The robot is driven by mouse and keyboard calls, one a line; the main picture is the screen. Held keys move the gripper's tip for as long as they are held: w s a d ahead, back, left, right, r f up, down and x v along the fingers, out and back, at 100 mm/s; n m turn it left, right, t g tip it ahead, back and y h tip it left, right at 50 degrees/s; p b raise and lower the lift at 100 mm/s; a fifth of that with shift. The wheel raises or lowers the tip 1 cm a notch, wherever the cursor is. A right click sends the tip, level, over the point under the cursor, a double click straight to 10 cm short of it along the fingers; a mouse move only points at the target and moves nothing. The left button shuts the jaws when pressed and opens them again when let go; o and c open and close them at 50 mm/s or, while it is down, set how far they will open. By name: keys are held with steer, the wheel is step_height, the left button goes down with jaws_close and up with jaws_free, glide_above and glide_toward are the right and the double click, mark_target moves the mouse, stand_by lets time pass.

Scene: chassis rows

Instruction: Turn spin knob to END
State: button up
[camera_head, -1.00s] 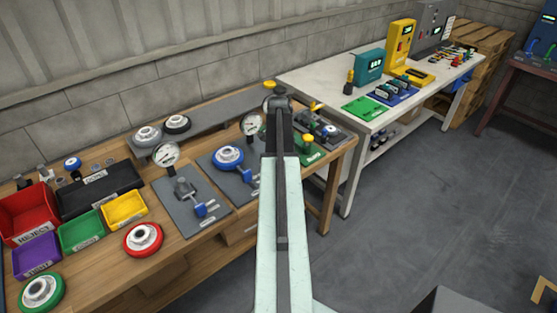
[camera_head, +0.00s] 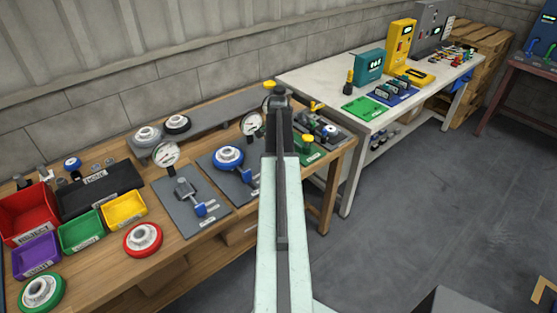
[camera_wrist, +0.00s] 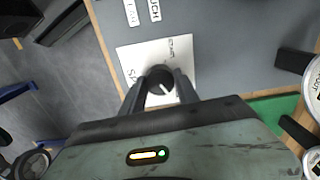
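In the wrist view, a round black knob (camera_wrist: 159,76) with a short white pointer mark stands on a white label card (camera_wrist: 134,57). Printing that looks like START is upside down near the card's upper right, and other partly covered lettering is at its left edge. I see no END mark; the lower card is hidden by my gripper. My gripper (camera_wrist: 161,82) has one dark finger on each side of the knob, with no clear gap seen. The pointer mark points to the lower right in that view. In the head view, my arm hides the fingers and the knob.
The card lies on a grey panel (camera_wrist: 232,50) with other labels at its top left. A green plate (camera_wrist: 280,108) is at the right. In the head view, gauges, coloured bins and a red-rimmed wheel (camera_head: 143,239) crowd the wooden bench. A white table (camera_head: 312,82) stands beyond.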

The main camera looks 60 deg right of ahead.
steer(key=o, duration=0.4)
step_height(320, 180, up, 8)
steer(key=p, duration=0.8)
steer(key=shift+f, duration=0.1)
